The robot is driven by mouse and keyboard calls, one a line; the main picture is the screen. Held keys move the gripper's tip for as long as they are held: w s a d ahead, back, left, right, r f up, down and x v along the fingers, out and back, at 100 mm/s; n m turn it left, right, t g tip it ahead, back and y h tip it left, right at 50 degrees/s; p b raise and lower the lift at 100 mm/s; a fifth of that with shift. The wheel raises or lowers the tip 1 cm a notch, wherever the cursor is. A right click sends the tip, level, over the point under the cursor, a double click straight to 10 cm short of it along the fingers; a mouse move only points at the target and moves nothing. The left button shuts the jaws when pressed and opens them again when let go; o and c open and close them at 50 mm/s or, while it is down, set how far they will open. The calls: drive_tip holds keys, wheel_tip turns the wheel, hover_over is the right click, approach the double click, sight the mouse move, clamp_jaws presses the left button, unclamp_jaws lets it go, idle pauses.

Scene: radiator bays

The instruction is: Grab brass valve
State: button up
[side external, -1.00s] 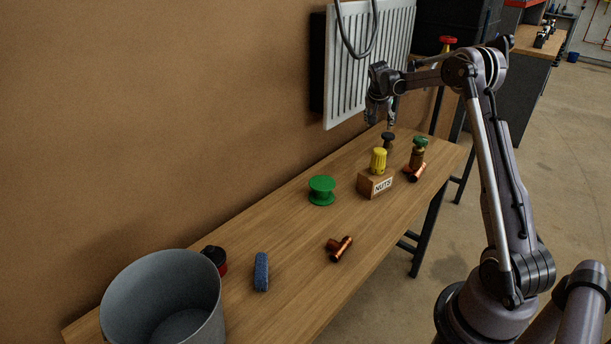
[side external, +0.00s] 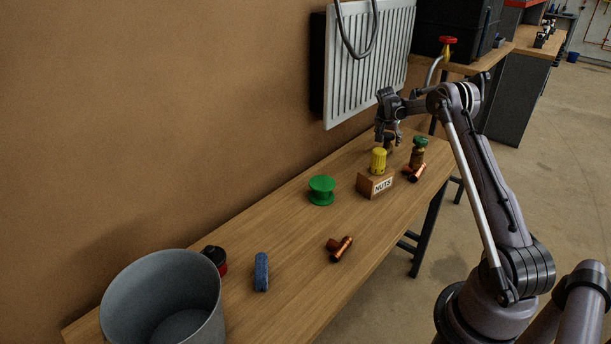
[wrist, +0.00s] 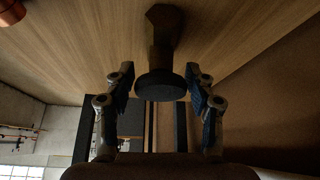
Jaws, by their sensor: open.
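A valve with a round dark knob (wrist: 160,86) and a brownish, brass-like body (wrist: 164,35) is central in the wrist view. In the side view it is mostly hidden by my gripper (side external: 388,143), around the far part of the bench. My gripper (wrist: 160,74) is open, with one finger on each side of the knob and visible gaps between. A second valve with a green knob (side external: 420,142) and brass-coloured body stands to the right in the side view.
A wooden block marked NUTS (side external: 375,184) carries a yellow cap (side external: 378,161) close by. Copper fittings (side external: 340,248), a green spool (side external: 321,190), a blue roll (side external: 261,272) and a grey bucket (side external: 165,300) are on the bench. A radiator (side external: 368,65) hangs behind.

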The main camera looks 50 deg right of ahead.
sight(389, 142)
drive_tip(key=shift+x, duration=1.75)
clamp_jaws()
